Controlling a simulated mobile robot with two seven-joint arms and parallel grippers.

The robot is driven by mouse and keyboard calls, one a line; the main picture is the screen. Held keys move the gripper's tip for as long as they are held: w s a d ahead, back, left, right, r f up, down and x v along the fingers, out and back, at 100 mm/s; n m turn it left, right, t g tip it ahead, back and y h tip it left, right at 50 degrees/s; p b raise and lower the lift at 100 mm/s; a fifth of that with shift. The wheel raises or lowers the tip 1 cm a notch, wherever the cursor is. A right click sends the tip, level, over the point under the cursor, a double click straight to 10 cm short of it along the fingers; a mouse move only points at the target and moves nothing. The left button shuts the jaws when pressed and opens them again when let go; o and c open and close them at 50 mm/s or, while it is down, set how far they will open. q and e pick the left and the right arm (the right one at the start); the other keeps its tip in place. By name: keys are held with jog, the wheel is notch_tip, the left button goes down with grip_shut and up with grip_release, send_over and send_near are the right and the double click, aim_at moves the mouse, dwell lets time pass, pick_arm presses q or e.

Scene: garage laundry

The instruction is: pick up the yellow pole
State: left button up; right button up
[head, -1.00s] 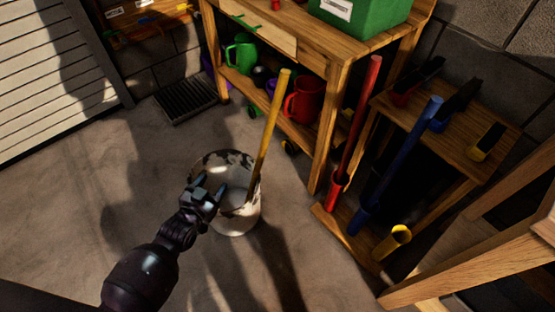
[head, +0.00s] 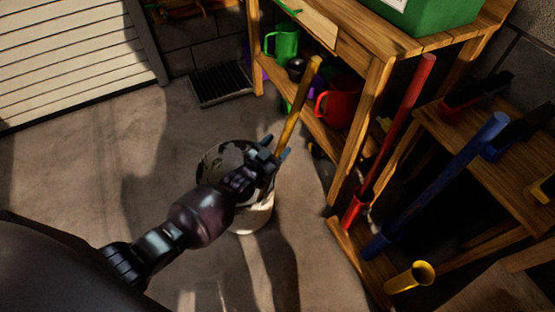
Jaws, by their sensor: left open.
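The yellow pole (head: 299,104) stands tilted in a worn white bucket (head: 258,219) on the floor, its top leaning up and to the right. Its lower part is hidden behind my left gripper (head: 275,157). The left gripper is open, with its fingers at the pole's middle, over the bucket's right rim. I cannot tell whether the fingers touch the pole. My left arm covers part of the bucket. My right gripper is not in view.
A wooden workbench (head: 352,150) with a red watering can (head: 341,101) on its lower shelf stands just behind the pole. At right, a rack holds a red pole (head: 400,120), a blue pole (head: 445,180) and an empty yellow holder (head: 410,278). The floor at left is clear.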

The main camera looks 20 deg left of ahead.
aim_at(282, 143)
pick_arm(q)
jog(key=shift+f+b+x, duration=0.15)
jog(key=shift+b+x, duration=0.3)
jog(key=shift+x, duration=0.7)
jog(key=shift+f+b+x, duration=0.1)
jog(key=shift+b+x, duration=0.35)
jog(key=shift+x, duration=0.7)
jog(key=shift+w+r, duration=0.2)
jog(key=shift+w, duration=0.35)
grip_shut()
jog(key=shift+r, duration=0.1)
